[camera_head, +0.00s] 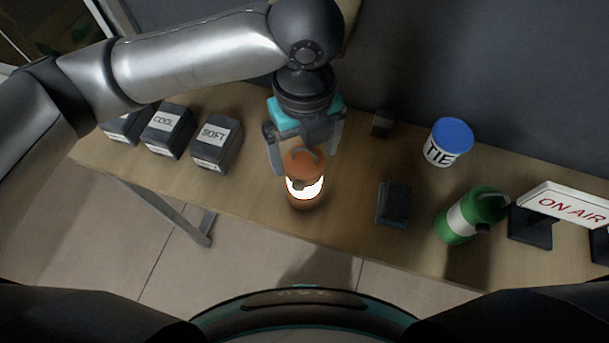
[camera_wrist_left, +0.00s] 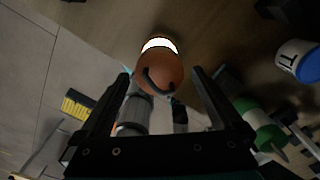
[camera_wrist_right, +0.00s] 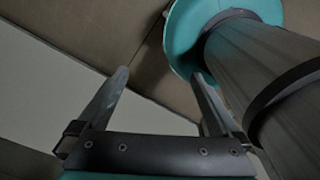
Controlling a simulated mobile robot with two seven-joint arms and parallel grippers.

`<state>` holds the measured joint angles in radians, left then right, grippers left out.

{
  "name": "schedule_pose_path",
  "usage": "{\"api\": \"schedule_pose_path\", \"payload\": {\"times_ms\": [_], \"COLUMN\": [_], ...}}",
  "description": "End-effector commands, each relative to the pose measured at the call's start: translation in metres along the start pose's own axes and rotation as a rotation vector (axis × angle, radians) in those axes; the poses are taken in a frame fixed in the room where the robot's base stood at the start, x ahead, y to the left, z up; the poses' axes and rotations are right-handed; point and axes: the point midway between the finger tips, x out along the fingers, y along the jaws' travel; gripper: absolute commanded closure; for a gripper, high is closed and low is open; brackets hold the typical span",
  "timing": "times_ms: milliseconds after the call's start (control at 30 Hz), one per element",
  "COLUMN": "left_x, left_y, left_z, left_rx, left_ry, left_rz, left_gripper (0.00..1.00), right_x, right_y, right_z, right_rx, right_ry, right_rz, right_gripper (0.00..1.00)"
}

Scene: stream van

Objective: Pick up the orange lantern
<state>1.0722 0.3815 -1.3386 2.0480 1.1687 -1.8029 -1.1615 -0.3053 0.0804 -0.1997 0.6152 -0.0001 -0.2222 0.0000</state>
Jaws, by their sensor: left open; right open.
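The orange lantern (camera_head: 304,167) stands on the wooden table near its front edge, with a glowing white band and a dark handle loop on top. My left gripper (camera_head: 308,160) is open above and around the lantern's top, with its fingers pointing down. In the left wrist view the lantern (camera_wrist_left: 160,70) shows between and beyond the two open fingers (camera_wrist_left: 160,75). The frames do not show clear contact. My right gripper (camera_wrist_right: 160,80) is open and empty in the right wrist view, over the floor beside my own base and column.
Dark boxes labelled COOL (camera_head: 168,131) and SOFT (camera_head: 216,143) stand left of the lantern. A wall rises behind.

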Motion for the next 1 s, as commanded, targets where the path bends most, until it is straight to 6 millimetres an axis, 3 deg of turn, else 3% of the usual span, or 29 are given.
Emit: {"api": "schedule_pose_path", "payload": {"times_ms": [133,400,700,1000], "left_x": [0.01,0.049,0.055,0.054], "left_y": [0.001,0.002,0.001,0.001], "left_z": [-0.001,-0.002,-0.001,-0.001], "left_rx": [0.0,0.0,-0.001,0.0], "left_ry": [0.002,0.001,-0.002,-0.002], "left_rz": [0.002,0.002,0.0,0.0], "left_gripper": [0.0,0.0,0.0,0.31], "right_x": [0.001,0.003,0.003,0.003], "right_y": [0.002,0.002,0.002,0.001], "right_z": [-0.011,-0.011,-0.009,-0.006], "right_rx": [0.0,0.001,0.0,0.0], "right_ry": [0.018,0.02,0.017,0.011], "right_rz": [0.002,0.002,0.002,0.001], "right_gripper": [0.0,0.0,0.0,0.0]}}
